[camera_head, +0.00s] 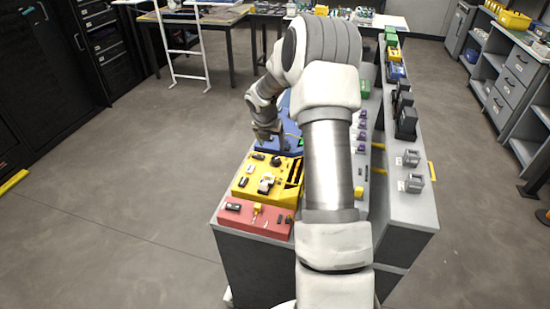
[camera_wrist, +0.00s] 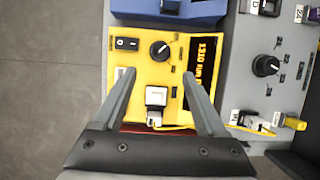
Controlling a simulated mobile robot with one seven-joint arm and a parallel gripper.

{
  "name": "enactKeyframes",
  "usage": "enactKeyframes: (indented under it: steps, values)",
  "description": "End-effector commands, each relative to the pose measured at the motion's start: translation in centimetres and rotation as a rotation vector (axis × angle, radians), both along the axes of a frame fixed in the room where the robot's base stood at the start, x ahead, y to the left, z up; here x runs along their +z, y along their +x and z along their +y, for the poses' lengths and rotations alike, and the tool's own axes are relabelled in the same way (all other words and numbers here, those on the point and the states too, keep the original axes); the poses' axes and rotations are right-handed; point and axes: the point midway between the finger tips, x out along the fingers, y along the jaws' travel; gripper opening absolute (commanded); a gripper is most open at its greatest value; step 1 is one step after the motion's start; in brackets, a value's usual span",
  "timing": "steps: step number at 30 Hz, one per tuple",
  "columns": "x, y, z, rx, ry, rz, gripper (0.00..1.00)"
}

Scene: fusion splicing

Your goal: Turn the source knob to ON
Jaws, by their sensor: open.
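A yellow unit (camera_wrist: 140,64) with an orange display reading about 1310 nm carries a round black knob (camera_wrist: 160,50) with a pale pointer mark. Its ON label is too small to read. In the head view the yellow unit (camera_head: 246,183) and its black knob (camera_head: 276,161) sit on the bench's near left side. My gripper (camera_wrist: 158,77) is open and empty. Its fingers are apart over the yellow unit, and the knob lies just beyond the fingertips, between their lines. In the head view my gripper (camera_head: 268,138) is near the blue unit (camera_head: 291,143), partly hidden.
A rocker switch (camera_wrist: 127,44) sits left of the knob and a white connector (camera_wrist: 156,97) lies between the fingers. A second black knob (camera_wrist: 265,66) is on the grey panel to the right. A red unit (camera_head: 255,219) is at the bench's near end.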

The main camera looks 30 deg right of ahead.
Motion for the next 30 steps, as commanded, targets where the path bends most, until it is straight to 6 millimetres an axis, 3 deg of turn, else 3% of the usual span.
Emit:
enactKeyframes:
  steps: [6,15,21,30]
  values:
    - [-4.4,1.2,-1.2,0.0,0.001,0.002,0.74]
    - [-8.8,2.4,-2.7,-0.002,0.001,0.0,0.74]
    - [-10.0,2.8,-3.1,-0.001,0.0,-0.002,0.74]
    - [-10.2,2.8,-3.1,-0.001,0.0,-0.002,0.74]
